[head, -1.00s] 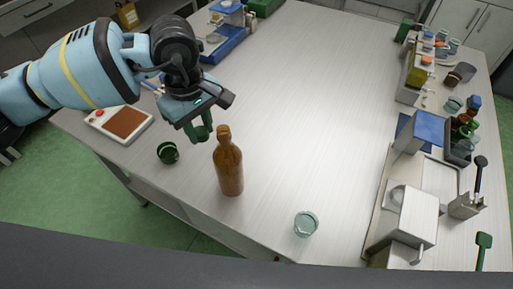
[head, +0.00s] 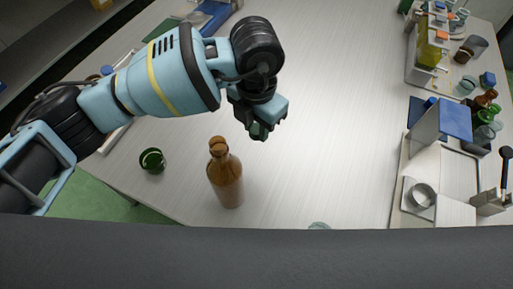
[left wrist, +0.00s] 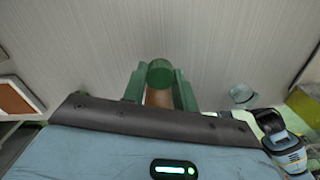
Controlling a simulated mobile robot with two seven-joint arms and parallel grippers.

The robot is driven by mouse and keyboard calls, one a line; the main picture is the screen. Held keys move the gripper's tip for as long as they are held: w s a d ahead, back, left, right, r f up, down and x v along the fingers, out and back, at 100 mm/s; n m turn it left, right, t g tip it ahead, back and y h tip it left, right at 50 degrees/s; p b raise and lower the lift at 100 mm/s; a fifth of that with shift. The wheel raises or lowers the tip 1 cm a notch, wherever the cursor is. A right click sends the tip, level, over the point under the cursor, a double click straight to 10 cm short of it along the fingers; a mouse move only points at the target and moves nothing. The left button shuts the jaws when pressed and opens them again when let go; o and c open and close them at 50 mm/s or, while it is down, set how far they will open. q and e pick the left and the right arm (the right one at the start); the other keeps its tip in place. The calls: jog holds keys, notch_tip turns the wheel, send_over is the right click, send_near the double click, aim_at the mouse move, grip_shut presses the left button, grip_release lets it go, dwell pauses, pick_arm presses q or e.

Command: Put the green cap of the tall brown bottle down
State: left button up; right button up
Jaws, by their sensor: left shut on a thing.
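The tall brown bottle (head: 226,182) stands upright near the front edge of the table, its top uncapped. My left gripper (head: 262,132) is above the table, behind and to the right of the bottle in the head view. It is shut on the green cap, which shows between the green fingers in the left wrist view (left wrist: 160,73). In the head view the fingers mostly hide the cap. A brown patch (left wrist: 158,98) shows below the cap in the wrist view; I cannot tell surely what it is. My right gripper is not in view.
A green glass cup (head: 152,161) stands left of the bottle. A clear glass (head: 319,226) is partly hidden at the front edge. Racks, bottles and a blue-topped device (head: 452,121) fill the right side. The middle of the table (head: 340,110) is clear.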

aim_at(260, 158)
pick_arm(q)
jog(key=shift+d+n, duration=0.4)
jog(key=shift+s+f, duration=0.1)
jog(key=shift+f, duration=4.95)
jog(key=shift+f, duration=0.15)
jog(key=o, duration=1.1)
jog(key=shift+r, duration=0.6)
notch_tip(260, 158, up, 11)
jog(key=shift+r, duration=0.1)
